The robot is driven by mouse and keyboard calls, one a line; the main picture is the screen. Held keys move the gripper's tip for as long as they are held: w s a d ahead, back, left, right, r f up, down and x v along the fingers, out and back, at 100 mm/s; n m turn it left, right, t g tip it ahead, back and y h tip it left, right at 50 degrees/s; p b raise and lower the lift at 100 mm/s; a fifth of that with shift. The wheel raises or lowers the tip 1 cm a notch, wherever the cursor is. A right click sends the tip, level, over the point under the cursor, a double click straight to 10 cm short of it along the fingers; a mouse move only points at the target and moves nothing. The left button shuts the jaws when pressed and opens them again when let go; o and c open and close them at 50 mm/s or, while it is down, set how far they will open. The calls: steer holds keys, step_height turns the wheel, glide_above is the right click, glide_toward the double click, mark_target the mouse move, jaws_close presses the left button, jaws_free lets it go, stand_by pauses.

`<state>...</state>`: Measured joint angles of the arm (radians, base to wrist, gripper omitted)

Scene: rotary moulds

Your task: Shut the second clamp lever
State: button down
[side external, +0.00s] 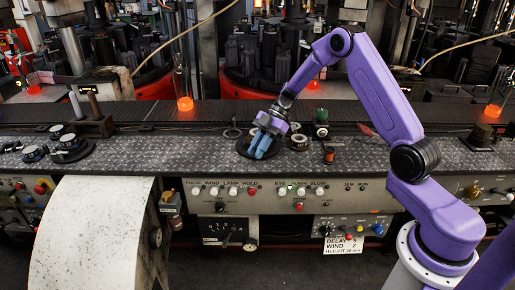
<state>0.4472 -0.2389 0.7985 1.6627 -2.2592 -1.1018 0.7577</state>
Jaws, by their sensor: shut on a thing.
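My gripper (262,152) points down at the middle of the dark metal bench top, its blue fingers low over the surface. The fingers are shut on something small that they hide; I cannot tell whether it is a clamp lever. A dark round fitting (298,142) sits just right of the fingers. No clamp lever can be made out clearly at this size, so I cannot tell the second one's position.
A green-topped part (321,130) and a copper-coloured spool (329,155) stand right of the gripper. Dark round parts (70,150) and a post block (92,122) are at the left. Control panels (270,195) line the front. Glowing orange glass pieces (185,103) stand behind.

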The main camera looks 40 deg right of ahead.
steer(key=c, duration=1.4)
jaws_free()
steer(key=v, duration=1.7)
steer(key=shift+r, duration=0.2)
